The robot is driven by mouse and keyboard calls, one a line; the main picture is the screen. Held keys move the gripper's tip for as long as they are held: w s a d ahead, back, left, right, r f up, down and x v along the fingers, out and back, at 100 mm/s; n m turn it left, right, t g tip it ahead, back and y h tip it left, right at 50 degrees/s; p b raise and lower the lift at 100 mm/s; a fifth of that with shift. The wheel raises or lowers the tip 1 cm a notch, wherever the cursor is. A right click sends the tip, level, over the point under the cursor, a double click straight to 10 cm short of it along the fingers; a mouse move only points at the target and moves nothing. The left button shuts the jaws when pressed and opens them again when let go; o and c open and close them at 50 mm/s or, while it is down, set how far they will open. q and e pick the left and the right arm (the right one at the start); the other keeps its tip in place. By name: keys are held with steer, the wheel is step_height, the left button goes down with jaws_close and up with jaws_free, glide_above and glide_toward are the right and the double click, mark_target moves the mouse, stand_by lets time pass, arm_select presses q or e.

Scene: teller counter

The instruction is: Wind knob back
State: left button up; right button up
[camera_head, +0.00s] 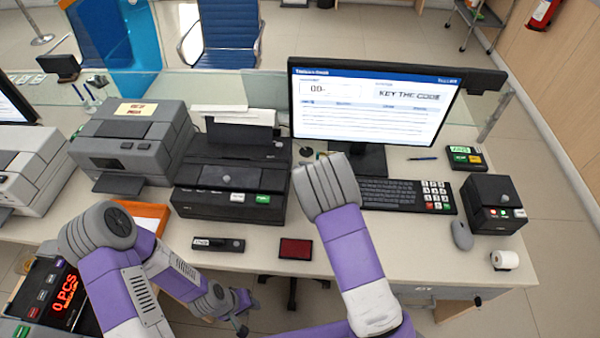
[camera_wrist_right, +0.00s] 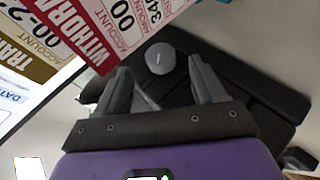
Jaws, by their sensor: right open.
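A round grey knob (camera_wrist_right: 160,58) with a pale line on its face shows in the right wrist view, against a dark machine body (camera_wrist_right: 235,75). My right gripper (camera_wrist_right: 163,88) is open, with one finger to each side of the knob's lower part in the picture. The knob appears just beyond the fingertips; I cannot tell whether they touch it. In the head view my right arm rises over the counter, and its fingers are hidden behind its grey wrist end. My left gripper (camera_head: 241,318) is low near the counter's front edge, away from the machines; its jaw opening is unclear.
A black printer (camera_head: 232,190) stands left of my right wrist. The monitor (camera_head: 365,105) reads "KEY THE CODE", with a keyboard (camera_head: 390,195) below. A red pad (camera_head: 296,249) and a stapler-like item (camera_head: 218,244) lie in front. Printed slips (camera_wrist_right: 85,45) fill the wrist view's upper left.

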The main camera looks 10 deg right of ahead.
steer(key=shift+s+d+r, duration=0.1)
steer(key=shift+s+r, duration=0.3)
steer(key=shift+s, duration=0.2)
